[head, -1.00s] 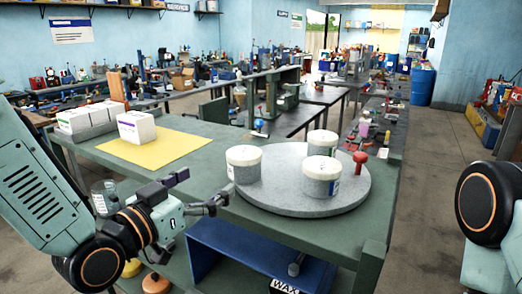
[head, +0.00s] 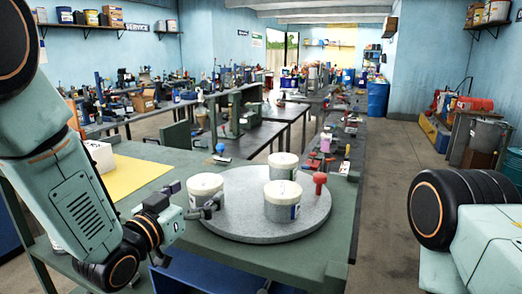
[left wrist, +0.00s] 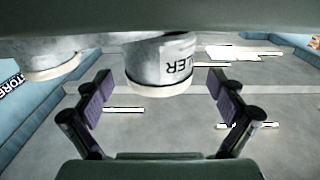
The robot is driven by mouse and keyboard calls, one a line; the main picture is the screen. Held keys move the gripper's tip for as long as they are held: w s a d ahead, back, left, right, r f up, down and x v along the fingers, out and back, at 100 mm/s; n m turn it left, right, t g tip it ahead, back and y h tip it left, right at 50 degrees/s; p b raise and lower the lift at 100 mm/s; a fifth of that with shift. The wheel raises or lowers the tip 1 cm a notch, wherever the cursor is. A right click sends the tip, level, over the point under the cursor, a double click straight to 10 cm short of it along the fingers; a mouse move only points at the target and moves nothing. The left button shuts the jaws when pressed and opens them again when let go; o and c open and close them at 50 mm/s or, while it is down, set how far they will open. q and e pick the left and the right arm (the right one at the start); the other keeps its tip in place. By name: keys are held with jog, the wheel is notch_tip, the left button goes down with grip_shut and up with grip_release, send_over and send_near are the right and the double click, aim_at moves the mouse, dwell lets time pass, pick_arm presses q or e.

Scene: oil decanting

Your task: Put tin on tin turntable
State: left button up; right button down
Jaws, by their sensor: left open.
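The tin turntable (head: 241,196) is a round grey disc on the green bench in the head view. Three white-lidded grey tins show at it: a rear tin (head: 284,166), a front tin (head: 282,205) and a left tin (head: 205,184) at the disc's left edge. My left gripper (head: 194,202) is open beside the left tin, with one finger in front of its lower part. In the left wrist view, a tin (left wrist: 160,65) appears between the spread fingers (left wrist: 160,88); contact cannot be told. Another tin (left wrist: 50,64) is farther left. My right gripper is out of view.
A red knob-topped piece (head: 320,180) stands at the turntable's right edge. A white box (head: 99,155) sits by a yellow mat (head: 140,177) at left, partly behind my arm. Bench top (head: 310,247) in front of the disc is bare.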

pick_arm(q)
jog(key=x, duration=0.2)
jog(key=shift+w+d, duration=0.15)
jog(key=shift+w, duration=0.1)
jog(key=shift+w+f, duration=0.1)
